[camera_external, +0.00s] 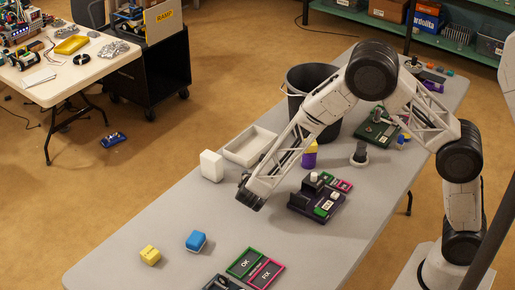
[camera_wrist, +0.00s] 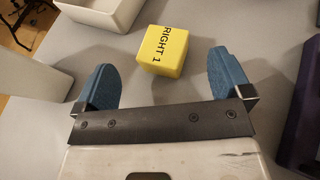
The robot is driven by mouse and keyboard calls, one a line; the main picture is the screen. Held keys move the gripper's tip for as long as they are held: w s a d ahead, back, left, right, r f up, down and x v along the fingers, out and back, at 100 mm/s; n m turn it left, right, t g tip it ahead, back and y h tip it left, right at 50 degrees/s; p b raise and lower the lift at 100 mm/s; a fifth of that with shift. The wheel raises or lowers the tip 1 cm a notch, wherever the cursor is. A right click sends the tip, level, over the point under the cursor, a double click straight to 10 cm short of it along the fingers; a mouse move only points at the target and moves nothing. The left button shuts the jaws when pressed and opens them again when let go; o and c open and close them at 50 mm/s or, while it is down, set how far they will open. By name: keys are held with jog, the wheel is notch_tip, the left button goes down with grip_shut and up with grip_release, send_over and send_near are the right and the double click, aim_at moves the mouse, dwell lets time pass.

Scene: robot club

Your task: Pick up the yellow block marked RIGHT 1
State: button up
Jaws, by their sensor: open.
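The yellow block marked RIGHT 1 (camera_wrist: 163,52) shows in the wrist view just beyond and between my blue fingertips. Its lettering is on the top face. My gripper (camera_external: 250,197) reaches down over the table, between a white block and the dark purple device. In the wrist view my gripper (camera_wrist: 160,84) is open and empty, its fingers apart from the yellow block.
A white tray (camera_external: 230,154) and a white block (camera_external: 211,166) lie left of my arm. A dark purple device (camera_external: 310,207) stands to the right. A black bucket (camera_external: 305,80) stands behind. Another yellow block (camera_external: 150,255) and a blue block (camera_external: 196,241) are at the near end.

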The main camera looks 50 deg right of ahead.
jog(key=shift+x, duration=2.6)
jog(key=shift+s+d, duration=0.1)
jog(key=shift+s, duration=0.05)
jog(key=c, duration=1)
jog(key=shift+r, duration=0.2)
jog(key=shift+r, duration=4.85)
